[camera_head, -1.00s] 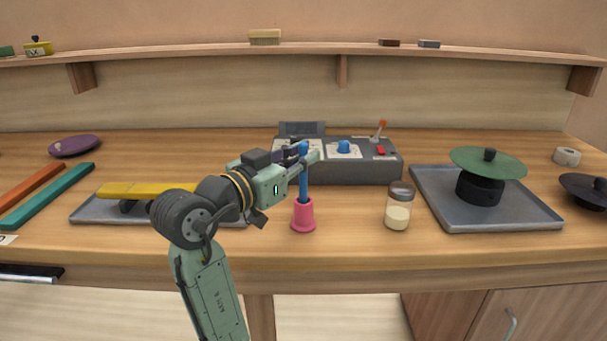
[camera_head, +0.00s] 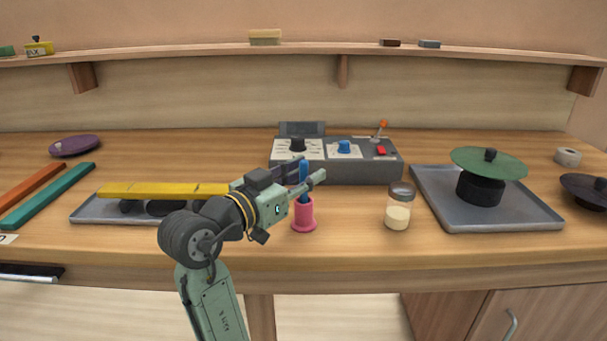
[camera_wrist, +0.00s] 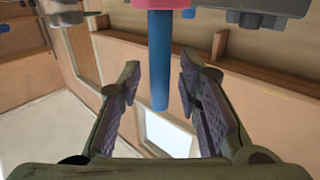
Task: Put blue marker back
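The blue marker (camera_head: 303,171) stands upright in the pink cup (camera_head: 304,217), its lower end hidden inside. My gripper (camera_head: 309,172) is at the height of the marker's upper part, with a finger on either side of it. In the wrist view, which looks upside down, the marker (camera_wrist: 161,60) comes out of the pink cup (camera_wrist: 163,4). Its free end lies between the spread fingers of my gripper (camera_wrist: 160,88), with a visible gap on both sides. My gripper is open and holds nothing.
A glass jar (camera_head: 398,210) stands right of the cup. A grey control box (camera_head: 370,172) is close behind. A metal tray (camera_head: 435,208) with a green-topped black object (camera_head: 482,185) is at the right. A yellow bar (camera_head: 150,190) lies left, behind my arm.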

